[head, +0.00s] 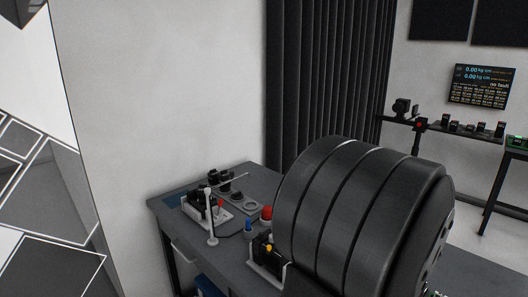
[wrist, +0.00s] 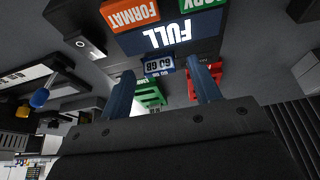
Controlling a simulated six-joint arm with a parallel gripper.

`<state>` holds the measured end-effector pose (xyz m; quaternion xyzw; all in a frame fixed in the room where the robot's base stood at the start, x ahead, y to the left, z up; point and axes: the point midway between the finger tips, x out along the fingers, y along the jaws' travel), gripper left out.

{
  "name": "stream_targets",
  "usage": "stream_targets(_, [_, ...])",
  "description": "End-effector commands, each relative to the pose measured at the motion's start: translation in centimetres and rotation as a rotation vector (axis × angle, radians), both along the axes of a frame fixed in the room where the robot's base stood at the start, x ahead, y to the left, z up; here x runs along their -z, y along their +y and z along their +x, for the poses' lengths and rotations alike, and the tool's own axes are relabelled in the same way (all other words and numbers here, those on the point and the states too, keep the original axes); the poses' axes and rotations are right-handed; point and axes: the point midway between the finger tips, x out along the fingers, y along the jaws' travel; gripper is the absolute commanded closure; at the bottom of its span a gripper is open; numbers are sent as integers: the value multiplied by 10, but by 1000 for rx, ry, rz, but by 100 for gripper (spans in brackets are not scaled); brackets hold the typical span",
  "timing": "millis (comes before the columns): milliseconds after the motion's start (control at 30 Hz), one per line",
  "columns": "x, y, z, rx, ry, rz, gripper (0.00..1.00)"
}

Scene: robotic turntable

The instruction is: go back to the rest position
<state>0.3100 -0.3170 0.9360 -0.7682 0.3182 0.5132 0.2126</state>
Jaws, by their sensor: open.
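My gripper (wrist: 160,70) shows in the wrist view, with its two blue fingers spread apart and visible gaps between them. A small blue block labelled "60 GB" (wrist: 158,65) lies in line with the space between the fingertips, just below a screen reading "FULL" (wrist: 155,37). I cannot tell how far beyond the fingertips the block is. A green slotted part (wrist: 150,95) and a red part (wrist: 213,72) show beyond the fingers. In the head view, the large black ribbed body at the right is my arm, and it hides my gripper there.
A grey bench (head: 172,228) carries small devices, a white lever (head: 211,228) and a red knob (head: 267,212). A dark curtain (head: 325,75) hangs behind. A wall screen (head: 483,86) and a shelf (head: 450,129) of small items are at right. In the wrist view, an orange "FORMAT" button (wrist: 130,13) adjoins the screen.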

Motion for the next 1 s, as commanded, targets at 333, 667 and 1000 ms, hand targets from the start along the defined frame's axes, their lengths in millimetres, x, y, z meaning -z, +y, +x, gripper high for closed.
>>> stream_targets(333, [-29,8,-8,1,-4,-3,43])
stream_targets(667, [-71,20,-20,1,-2,-3,43])
stream_targets(1000, [-117,33,-34,0,-3,-4,43])
